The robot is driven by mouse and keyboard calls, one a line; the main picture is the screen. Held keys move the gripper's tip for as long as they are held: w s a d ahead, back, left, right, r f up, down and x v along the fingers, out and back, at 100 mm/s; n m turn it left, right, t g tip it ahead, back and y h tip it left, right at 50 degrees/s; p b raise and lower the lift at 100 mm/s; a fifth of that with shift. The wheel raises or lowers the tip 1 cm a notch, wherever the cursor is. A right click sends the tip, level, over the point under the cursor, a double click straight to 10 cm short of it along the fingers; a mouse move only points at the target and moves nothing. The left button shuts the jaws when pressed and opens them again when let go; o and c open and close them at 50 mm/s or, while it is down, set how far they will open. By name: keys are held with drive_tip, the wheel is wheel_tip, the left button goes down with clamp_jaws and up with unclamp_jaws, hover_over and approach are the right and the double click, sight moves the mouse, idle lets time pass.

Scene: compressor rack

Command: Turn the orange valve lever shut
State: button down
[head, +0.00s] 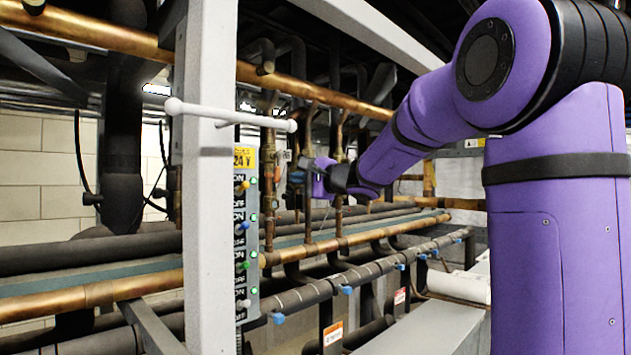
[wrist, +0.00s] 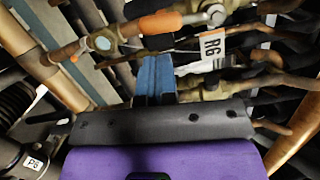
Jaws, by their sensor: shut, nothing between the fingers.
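The orange valve lever (wrist: 152,24) shows at the top of the wrist view, lying roughly across the picture beside a brass valve body and its silver nut. My gripper shows in the wrist view as two blue fingers (wrist: 156,62) pressed together with nothing between them. The fingertips are just below the lever in that view; I cannot tell whether they touch it. In the head view my gripper (head: 297,174) is among the vertical copper pipes behind the switch panel.
A grey post (head: 208,180) and a switch panel (head: 246,235) with coloured knobs stand in front of the pipes, left of my arm. A white rod (head: 232,115) crosses the post. A white "RG" tag (wrist: 211,47) hangs right of my fingers, with several pipes close around.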

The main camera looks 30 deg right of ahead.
drive_tip(key=shift+w+a+r, duration=0.1)
drive_tip(key=shift+w+a, duration=0.1)
drive_tip(key=shift+a, duration=0.25)
drive_tip(key=shift+w+a, duration=0.15)
drive_tip(key=shift+a, duration=0.3)
